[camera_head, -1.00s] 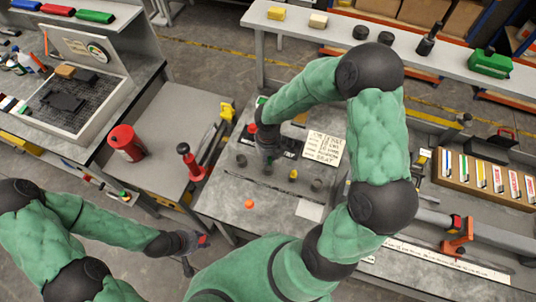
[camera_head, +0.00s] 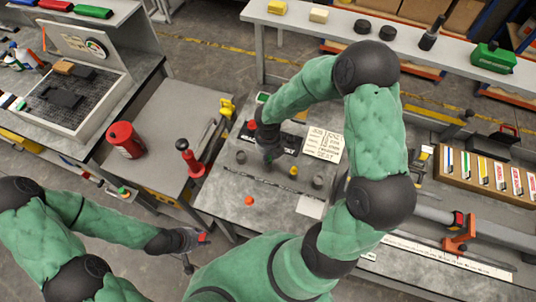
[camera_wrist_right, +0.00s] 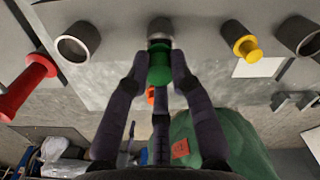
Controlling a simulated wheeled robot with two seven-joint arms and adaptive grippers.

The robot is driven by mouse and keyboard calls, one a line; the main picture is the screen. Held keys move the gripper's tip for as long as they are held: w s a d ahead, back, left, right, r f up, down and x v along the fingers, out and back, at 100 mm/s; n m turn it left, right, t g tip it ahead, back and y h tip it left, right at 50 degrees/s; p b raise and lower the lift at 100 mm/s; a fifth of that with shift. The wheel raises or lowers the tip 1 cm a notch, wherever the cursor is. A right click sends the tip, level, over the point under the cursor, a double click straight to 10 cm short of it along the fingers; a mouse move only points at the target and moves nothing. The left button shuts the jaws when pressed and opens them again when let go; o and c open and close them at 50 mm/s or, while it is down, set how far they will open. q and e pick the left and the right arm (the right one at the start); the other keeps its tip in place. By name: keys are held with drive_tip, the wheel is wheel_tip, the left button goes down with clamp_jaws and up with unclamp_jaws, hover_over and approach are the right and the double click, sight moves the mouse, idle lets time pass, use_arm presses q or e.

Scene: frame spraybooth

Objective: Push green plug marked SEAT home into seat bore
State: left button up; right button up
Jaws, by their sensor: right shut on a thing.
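In the right wrist view, my right gripper (camera_wrist_right: 158,72) is shut on the green plug (camera_wrist_right: 159,64), with a finger on each side. The plug lines up with the mouth of a grey cylindrical bore (camera_wrist_right: 160,29). Its far end is at or inside the mouth; how deep it sits is hidden. No SEAT marking is readable. In the head view, my right gripper (camera_head: 269,152) points down at the row of bores on the bench, and the plug is hard to make out there. My left gripper (camera_head: 195,250) is open and empty, low at the left, away from the bench top.
An orange knob (camera_head: 248,200) is on the bench front. A printed card (camera_head: 323,144) lies close by.

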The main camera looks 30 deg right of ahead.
drive_tip(key=shift+p, duration=0.5)
idle(1.1)
drive_tip(key=shift+f+b, duration=0.8)
drive_tip(key=shift+f, duration=0.55)
idle(0.4)
drive_tip(key=o, duration=1)
wheel_tip(320, 180, up, 12)
